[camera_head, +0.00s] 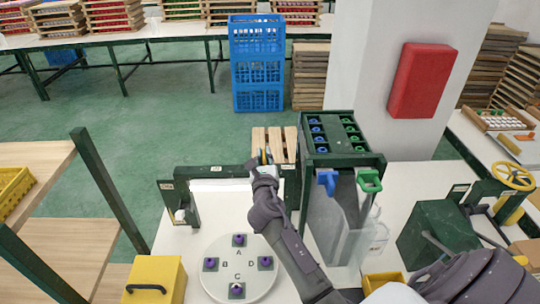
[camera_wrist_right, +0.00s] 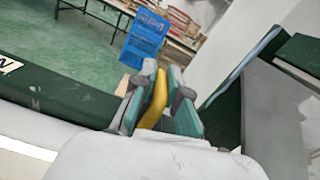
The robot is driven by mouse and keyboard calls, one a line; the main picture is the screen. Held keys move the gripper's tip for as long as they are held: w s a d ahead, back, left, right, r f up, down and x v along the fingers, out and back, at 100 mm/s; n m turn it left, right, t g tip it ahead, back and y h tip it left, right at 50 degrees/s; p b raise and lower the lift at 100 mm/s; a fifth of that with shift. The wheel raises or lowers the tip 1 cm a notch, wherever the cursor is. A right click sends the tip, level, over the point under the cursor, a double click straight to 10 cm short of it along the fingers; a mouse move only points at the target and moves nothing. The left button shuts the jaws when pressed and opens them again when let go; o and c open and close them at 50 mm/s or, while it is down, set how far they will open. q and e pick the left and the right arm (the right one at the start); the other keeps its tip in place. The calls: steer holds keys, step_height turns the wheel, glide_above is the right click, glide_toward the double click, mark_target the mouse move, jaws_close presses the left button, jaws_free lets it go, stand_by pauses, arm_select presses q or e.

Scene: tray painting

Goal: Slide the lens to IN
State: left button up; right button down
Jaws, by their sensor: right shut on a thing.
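A green rail (camera_head: 215,173) runs across the back of the white work table, with small white labels along it. My right gripper (camera_head: 262,158) is at the right part of this rail, its arm reaching up from the lower right. In the wrist view my right gripper (camera_wrist_right: 157,100) is shut on an upright yellow handle (camera_wrist_right: 154,102), one teal finger pad on each side. A label ending in N (camera_wrist_right: 8,65) shows on the rail at the left of the wrist view. The lens itself cannot be made out clearly; the gripper and wrist cover that spot. My left gripper is not in view.
A white turntable (camera_head: 222,285) with lettered purple knobs stands in front of the rail. A yellow box (camera_head: 157,280) is at left. A green rack (camera_head: 341,158) with blue and green handles stands close right of my forearm. A green machine (camera_head: 428,236) is farther right.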

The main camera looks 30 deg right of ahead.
steer(key=w+a, duration=0.1)
steer(key=a, duration=0.1)
steer(key=w+a, duration=0.2)
steer(key=a, duration=0.1)
steer(key=w+a, duration=0.1)
steer(key=a, duration=0.2)
steer(key=shift+w+b, duration=0.4)
steer(key=shift+d, duration=0.1)
steer(key=c, duration=1.2)
jaws_free()
steer(key=shift+w+a, duration=0.1)
steer(key=shift+a, duration=0.1)
steer(key=shift+d, duration=0.1)
steer(key=shift+s, duration=0.3)
steer(key=v, duration=1.1)
steer(key=shift+a, duration=0.35)
steer(key=shift+s+f, duration=0.15)
steer(key=shift+s, duration=0.05)
